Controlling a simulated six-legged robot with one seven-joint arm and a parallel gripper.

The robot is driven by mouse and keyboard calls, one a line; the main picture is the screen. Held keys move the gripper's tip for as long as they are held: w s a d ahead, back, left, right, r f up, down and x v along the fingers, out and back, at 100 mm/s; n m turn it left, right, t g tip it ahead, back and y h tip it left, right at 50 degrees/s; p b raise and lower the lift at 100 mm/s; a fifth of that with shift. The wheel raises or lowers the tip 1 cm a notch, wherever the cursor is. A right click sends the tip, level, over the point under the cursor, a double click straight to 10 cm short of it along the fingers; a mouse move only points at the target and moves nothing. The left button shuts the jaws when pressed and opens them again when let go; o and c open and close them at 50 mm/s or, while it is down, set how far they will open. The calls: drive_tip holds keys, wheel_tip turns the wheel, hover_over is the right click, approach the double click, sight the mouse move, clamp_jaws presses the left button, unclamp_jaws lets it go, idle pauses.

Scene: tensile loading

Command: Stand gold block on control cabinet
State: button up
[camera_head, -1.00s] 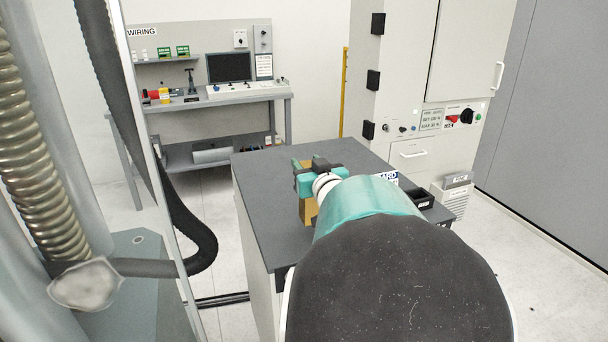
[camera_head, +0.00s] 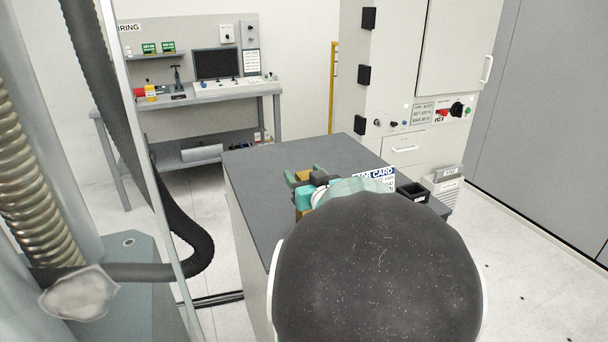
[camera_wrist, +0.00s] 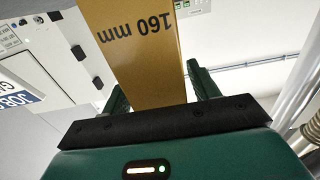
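The gold block (camera_wrist: 140,45), marked "160 mm", lies between the two fingers of my gripper (camera_wrist: 160,92) in the wrist view, with both fingers along its sides. In the head view my gripper (camera_head: 306,185) is over the low cabinet's dark grey top (camera_head: 270,160). A tall pale cabinet (camera_head: 405,100) with knobs and switches stands behind.
A job card (camera_head: 376,174) and a small black bin (camera_head: 412,191) are at the low top's right side. A workbench (camera_head: 205,95) with a monitor stands at the back left. The top's far left part is clear.

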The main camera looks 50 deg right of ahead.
drive_tip(key=shift+r, duration=0.2)
drive_tip(key=shift+s+a, duration=0.1)
drive_tip(key=shift+s, duration=0.15)
drive_tip(key=v, duration=1.1)
drive_tip(key=shift+s, duration=0.2)
drive_tip(key=shift+a, duration=0.15)
